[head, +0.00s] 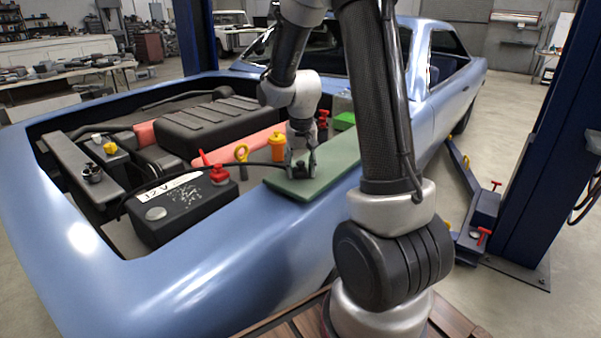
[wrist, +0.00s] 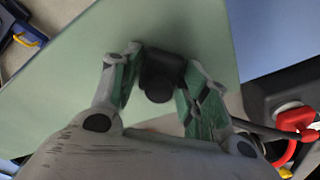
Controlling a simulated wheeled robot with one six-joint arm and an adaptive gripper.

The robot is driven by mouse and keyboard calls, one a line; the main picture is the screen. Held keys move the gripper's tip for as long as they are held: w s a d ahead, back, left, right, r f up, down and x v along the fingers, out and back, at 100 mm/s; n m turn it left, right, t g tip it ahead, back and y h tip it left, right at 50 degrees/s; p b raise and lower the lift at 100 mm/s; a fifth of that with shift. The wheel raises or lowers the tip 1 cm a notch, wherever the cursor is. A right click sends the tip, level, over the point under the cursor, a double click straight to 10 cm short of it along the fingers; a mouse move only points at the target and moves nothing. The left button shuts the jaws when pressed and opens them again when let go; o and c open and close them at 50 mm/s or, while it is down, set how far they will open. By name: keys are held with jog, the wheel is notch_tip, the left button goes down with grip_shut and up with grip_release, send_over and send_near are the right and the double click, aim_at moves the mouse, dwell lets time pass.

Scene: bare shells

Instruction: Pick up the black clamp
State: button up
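The black clamp (head: 300,169) is on the green mat (head: 337,163) on the car's fender edge, largely hidden by my gripper in the head view. In the wrist view the black clamp (wrist: 162,72) is a dark, blunt body between my fingers. My gripper (wrist: 163,58) is low over the green mat (wrist: 75,85), with one finger on each side of the clamp. The fingertips lie very near its sides; I cannot tell whether both press on it. In the head view my gripper (head: 301,168) points down at the mat.
A black battery (head: 185,213) with a red clamp (head: 219,174) stands left of the mat. A dark cable (head: 245,163) runs to my gripper.

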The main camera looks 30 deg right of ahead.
jog(key=c, duration=0.6)
jog(key=shift+r, duration=0.1)
